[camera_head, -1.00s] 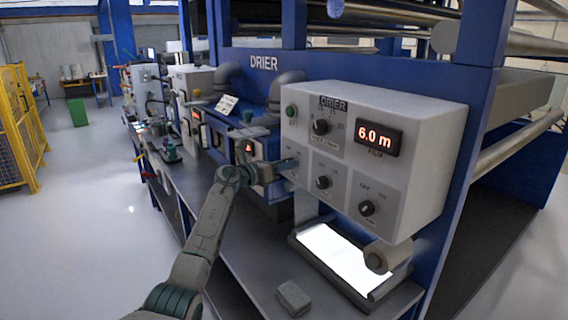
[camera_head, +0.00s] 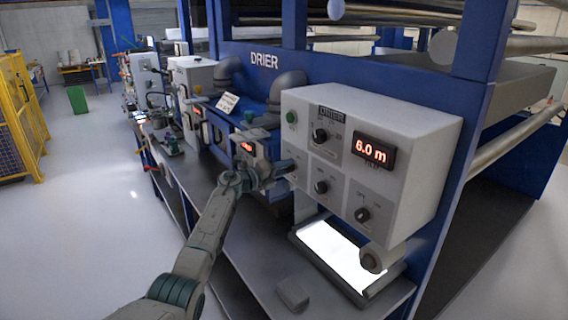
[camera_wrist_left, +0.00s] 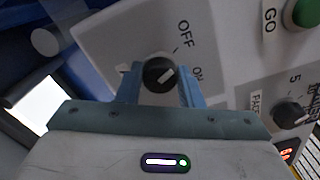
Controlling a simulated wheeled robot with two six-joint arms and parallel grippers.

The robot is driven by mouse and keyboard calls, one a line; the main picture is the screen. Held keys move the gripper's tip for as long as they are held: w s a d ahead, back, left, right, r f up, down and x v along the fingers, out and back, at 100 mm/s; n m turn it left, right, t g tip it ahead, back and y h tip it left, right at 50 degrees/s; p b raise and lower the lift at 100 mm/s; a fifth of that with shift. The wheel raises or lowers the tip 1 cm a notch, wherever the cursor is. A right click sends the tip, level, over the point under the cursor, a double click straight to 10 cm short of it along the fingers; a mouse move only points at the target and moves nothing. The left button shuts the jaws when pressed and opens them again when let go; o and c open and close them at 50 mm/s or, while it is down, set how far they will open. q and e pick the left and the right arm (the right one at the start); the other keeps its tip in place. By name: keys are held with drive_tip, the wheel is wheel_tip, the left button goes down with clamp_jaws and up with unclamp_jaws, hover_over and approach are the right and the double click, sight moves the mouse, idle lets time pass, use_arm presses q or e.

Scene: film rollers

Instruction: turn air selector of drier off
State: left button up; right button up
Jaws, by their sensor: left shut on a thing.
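The drier control box (camera_head: 420,125) is white, with a red display reading 6.0 m and several black knobs. My left gripper (camera_head: 288,167) is at the left side of its front face, below the green button (camera_head: 291,117). In the left wrist view my left gripper (camera_wrist_left: 160,82) has its two blue fingers around a black knob (camera_wrist_left: 159,72), shut on it. The knob has a white pointer mark, lying on the side of the ON label; OFF is printed above. In the head view the gripper hides this knob. My right gripper is not in view.
Other knobs sit close by: one above right (camera_head: 320,135), one lower middle (camera_head: 321,187) and one lower right (camera_head: 362,214). A lit white panel (camera_head: 335,255) and a grey block (camera_head: 293,294) are below the box. Open floor lies to the left.

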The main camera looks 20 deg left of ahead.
use_arm(q)
drive_tip(key=shift+n+p, duration=0.35)
drive_tip(key=shift+n, duration=0.15)
drive_tip(key=o, duration=1)
drive_tip(key=shift+c, duration=0.2)
drive_tip(key=shift+s+a, duration=0.1)
drive_tip(key=b+v, duration=0.3)
drive_tip(key=v, duration=0.7)
drive_tip(key=shift+s+a, duration=0.2)
